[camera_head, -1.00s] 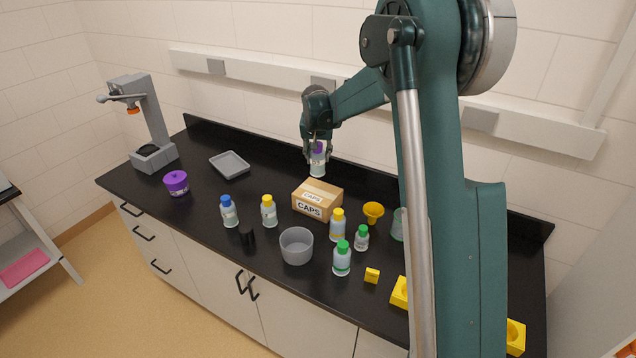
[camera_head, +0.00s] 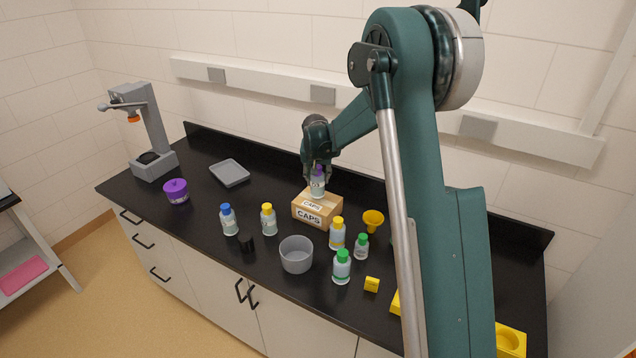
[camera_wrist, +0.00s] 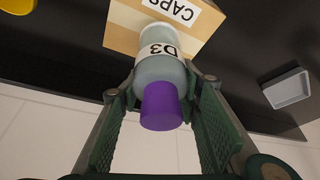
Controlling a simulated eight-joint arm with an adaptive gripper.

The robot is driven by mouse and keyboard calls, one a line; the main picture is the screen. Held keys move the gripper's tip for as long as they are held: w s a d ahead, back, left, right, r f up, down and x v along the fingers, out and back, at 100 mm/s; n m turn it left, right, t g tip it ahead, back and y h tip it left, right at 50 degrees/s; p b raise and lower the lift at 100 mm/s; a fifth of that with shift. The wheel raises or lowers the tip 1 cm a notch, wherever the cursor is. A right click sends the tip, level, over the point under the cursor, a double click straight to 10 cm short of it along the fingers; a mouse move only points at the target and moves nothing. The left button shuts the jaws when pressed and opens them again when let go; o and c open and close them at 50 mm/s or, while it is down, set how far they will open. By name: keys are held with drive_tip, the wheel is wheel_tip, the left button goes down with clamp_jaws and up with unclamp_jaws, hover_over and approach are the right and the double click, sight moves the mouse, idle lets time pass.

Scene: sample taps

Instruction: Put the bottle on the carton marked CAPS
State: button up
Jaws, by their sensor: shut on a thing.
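The bottle (camera_head: 317,186) has a purple cap and a pale body, and its label reads D3 in the wrist view (camera_wrist: 160,62). My gripper (camera_head: 316,172) is shut on the bottle, with a finger on each side of it in the wrist view (camera_wrist: 158,100). The carton marked CAPS (camera_head: 318,212) is a brown box on the black bench. The bottle is upright over the carton's top, its base at or just above it; I cannot tell whether they touch. The carton also shows behind the bottle in the wrist view (camera_wrist: 122,25).
Several capped bottles stand in front of the carton, one with a yellow cap (camera_head: 337,233) close by. A grey bowl (camera_head: 296,255) and a yellow funnel (camera_head: 373,221) are near. A grey tray (camera_head: 229,173) lies at the left, with clear bench between it and the carton.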

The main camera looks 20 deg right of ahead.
drive_tip(key=shift+f, duration=1.2)
drive_tip(key=shift+f, duration=0.15)
drive_tip(key=o, duration=1)
drive_tip(key=shift+v, duration=6.05)
drive_tip(key=shift+w, duration=0.1)
